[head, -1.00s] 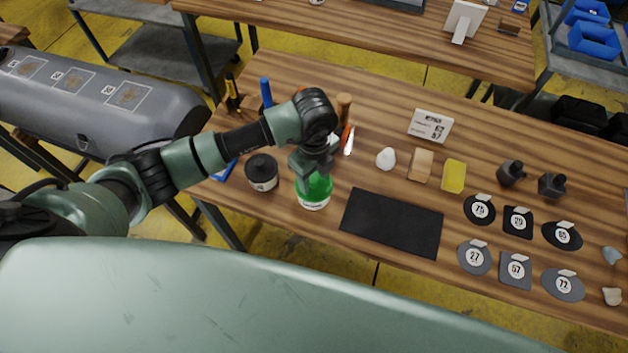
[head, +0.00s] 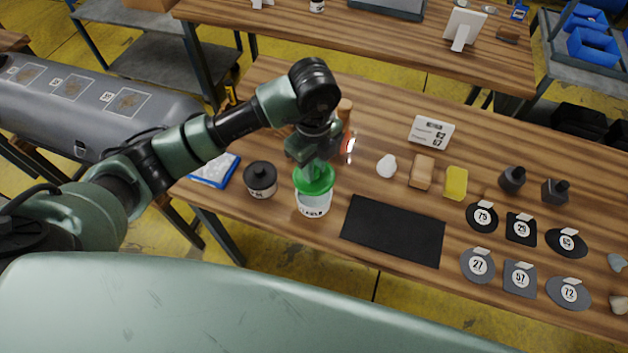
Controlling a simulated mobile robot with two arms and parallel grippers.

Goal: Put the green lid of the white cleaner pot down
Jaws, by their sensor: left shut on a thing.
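The white cleaner pot (head: 313,204) stands upright on the wooden table, left of the black mat. Its green lid (head: 316,186) is directly over the pot's top in the head view; I cannot tell whether a gap separates them. My left gripper (head: 314,166) points down from above, shut on the green lid. Its fingertips are partly hidden against the lid. The pot's opening is hidden beneath the lid. My right gripper is not in view.
A dark-lidded pot (head: 261,181) stands close left of the white pot. The flat black mat (head: 394,231) lies bare to the right. Beyond are a white lump (head: 386,166), a tan block (head: 421,171), a yellow sponge (head: 455,183) and several numbered patches. A blue-and-white packet (head: 214,170) lies at the left.

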